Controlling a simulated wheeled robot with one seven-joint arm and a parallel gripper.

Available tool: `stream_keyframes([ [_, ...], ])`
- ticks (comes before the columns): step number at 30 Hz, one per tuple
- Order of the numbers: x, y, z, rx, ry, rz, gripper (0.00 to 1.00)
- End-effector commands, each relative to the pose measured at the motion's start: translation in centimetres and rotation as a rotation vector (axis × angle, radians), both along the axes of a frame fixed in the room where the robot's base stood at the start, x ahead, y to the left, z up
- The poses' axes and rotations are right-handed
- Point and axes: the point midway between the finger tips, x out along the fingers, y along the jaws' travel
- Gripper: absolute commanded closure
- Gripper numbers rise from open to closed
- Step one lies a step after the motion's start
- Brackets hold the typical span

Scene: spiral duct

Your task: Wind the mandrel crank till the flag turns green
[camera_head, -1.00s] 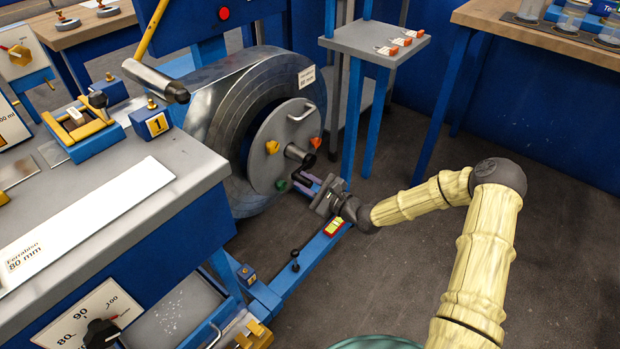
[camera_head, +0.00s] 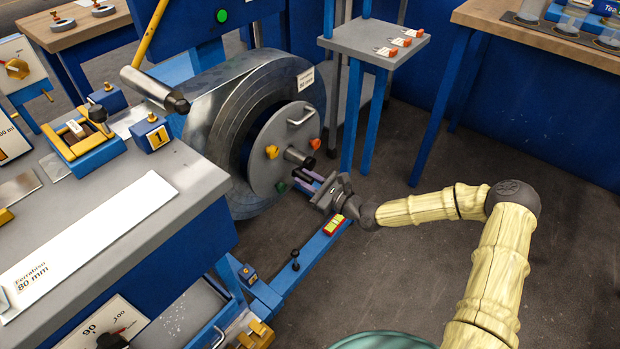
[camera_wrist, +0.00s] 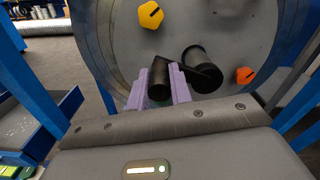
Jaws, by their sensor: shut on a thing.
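The mandrel disc (camera_head: 275,160) faces right on the front of the metal coil, with a handle and coloured knobs on it. A short dark crank handle (camera_wrist: 159,79) and its hub (camera_wrist: 202,67) show in the wrist view. My gripper (camera_head: 327,190) is at the lower right of the disc. Its purple fingers (camera_wrist: 158,88) are shut on the crank handle, one on each side; the handle is largely hidden in the head view. A round flag (camera_head: 222,16) on the blue panel above the coil is green.
A blue frame rail (camera_head: 310,255) with a red and yellow box (camera_head: 334,225) runs below my gripper. A grey side stand (camera_head: 375,42) with orange-tipped parts is behind. A workbench (camera_head: 120,220) fills the left. Floor at the right is open.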

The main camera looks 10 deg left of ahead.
Motion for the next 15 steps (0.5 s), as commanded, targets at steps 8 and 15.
stream_keyframes([
  [8,0.14,-0.17,0.01,-0.001,-0.004,-0.004,0.68],
  [15,0.07,-0.10,0.01,-0.002,-0.004,-0.002,0.58],
])
